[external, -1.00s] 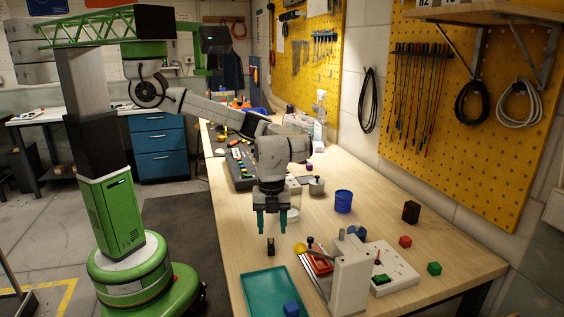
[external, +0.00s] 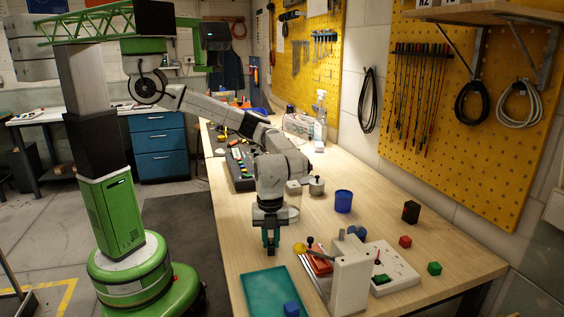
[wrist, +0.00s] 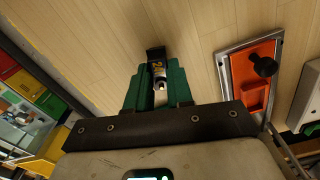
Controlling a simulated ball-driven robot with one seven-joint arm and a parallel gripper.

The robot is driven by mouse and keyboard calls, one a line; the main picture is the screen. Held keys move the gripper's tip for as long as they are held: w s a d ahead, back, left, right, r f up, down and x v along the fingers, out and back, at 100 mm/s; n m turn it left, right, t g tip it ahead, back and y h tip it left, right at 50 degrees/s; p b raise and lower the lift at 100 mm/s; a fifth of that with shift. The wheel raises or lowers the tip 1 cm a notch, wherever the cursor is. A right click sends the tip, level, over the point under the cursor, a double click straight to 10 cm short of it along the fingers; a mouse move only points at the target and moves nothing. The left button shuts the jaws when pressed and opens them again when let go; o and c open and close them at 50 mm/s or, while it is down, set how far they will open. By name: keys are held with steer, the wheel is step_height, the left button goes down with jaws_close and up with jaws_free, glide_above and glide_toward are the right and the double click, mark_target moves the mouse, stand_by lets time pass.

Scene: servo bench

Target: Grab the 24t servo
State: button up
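The servo (wrist: 157,66) is a small dark block with yellow lettering, which looks like "24", on its face. In the wrist view it stands between the two green fingers of my gripper (wrist: 158,90), which close in on both its sides. In the external view my gripper (external: 271,242) points straight down at the bench, its fingers drawn close together around the servo (external: 271,250). The fingers hide most of the servo there. It is at or very near the bench top; I cannot tell whether it touches the wood.
A teal tray (external: 259,290) with a blue cube (external: 291,308) lies in front. A grey fixture (external: 350,272) with a red plate (external: 318,262) stands to the right. A blue cup (external: 343,201) and small coloured cubes are farther right.

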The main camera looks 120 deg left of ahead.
jaws_close()
steer(key=shift+r, duration=0.1)
